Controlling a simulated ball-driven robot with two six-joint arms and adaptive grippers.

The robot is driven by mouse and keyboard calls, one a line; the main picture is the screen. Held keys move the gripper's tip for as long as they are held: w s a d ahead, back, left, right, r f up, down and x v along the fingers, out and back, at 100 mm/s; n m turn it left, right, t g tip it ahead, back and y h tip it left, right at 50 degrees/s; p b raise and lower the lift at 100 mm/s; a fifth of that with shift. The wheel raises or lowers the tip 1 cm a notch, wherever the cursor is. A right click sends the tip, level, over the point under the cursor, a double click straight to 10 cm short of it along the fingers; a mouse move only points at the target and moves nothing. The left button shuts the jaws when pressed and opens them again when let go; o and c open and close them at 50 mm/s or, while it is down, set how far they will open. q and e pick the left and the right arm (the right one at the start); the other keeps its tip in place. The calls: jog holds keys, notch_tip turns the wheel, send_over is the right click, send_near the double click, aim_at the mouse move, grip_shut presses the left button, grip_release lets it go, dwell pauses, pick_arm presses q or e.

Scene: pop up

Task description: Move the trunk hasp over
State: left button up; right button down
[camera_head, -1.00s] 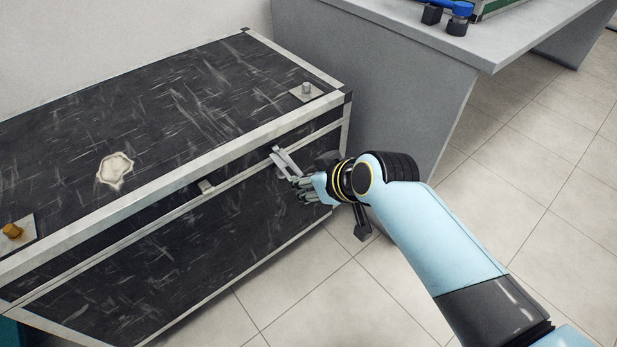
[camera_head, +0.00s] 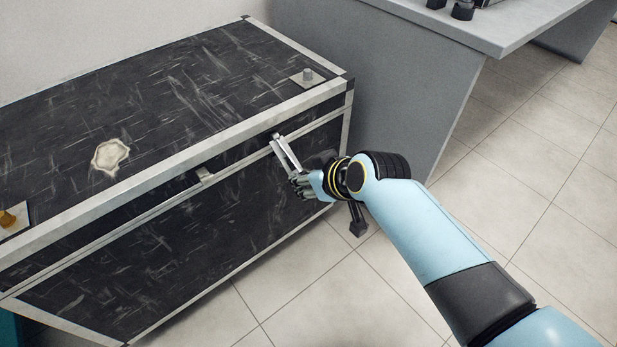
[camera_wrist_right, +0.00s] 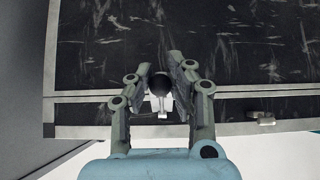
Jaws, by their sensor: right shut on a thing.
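The black scuffed trunk (camera_head: 190,235) with pale metal edging stands at the left, its lid down. A silver hasp (camera_head: 284,152) sits on its front near the right end, slanting down from the lid seam to my right gripper. My right gripper (camera_head: 297,181) is shut on the hasp's lower end. In the right wrist view my gripper (camera_wrist_right: 161,68) has its two fingers on either side of a dark round knob, with a silver piece of the hasp (camera_wrist_right: 162,113) beside it. The fingertips partly hide the contact. My left gripper is out of view.
A second silver latch (camera_head: 204,176) is on the trunk front, left of the hasp. A grey desk (camera_head: 400,70) stands close to the trunk's right end. Tiled floor (camera_head: 330,290) is open in front of the trunk.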

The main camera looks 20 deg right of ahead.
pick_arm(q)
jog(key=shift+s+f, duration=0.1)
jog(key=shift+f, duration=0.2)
pick_arm(e)
jog(key=shift+w+a+f, duration=0.1)
jog(key=shift+w+f, duration=0.05)
jog(key=shift+f, duration=0.35)
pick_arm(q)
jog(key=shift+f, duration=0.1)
pick_arm(e)
jog(key=shift+w+f, duration=0.1)
pick_arm(q)
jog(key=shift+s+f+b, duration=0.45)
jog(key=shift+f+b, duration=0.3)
jog(key=shift+b, duration=0.25)
pick_arm(e)
jog(key=x, duration=0.2)
jog(key=shift+w+f, duration=0.1)
jog(key=shift+f, duration=0.3)
jog(key=shift+w, duration=0.1)
pick_arm(q)
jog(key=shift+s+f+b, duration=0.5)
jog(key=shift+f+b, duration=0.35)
jog(key=shift+b, duration=0.05)
pick_arm(e)
jog(key=shift+x, duration=1.5)
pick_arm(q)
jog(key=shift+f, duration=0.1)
pick_arm(e)
jog(key=shift+f, duration=0.2)
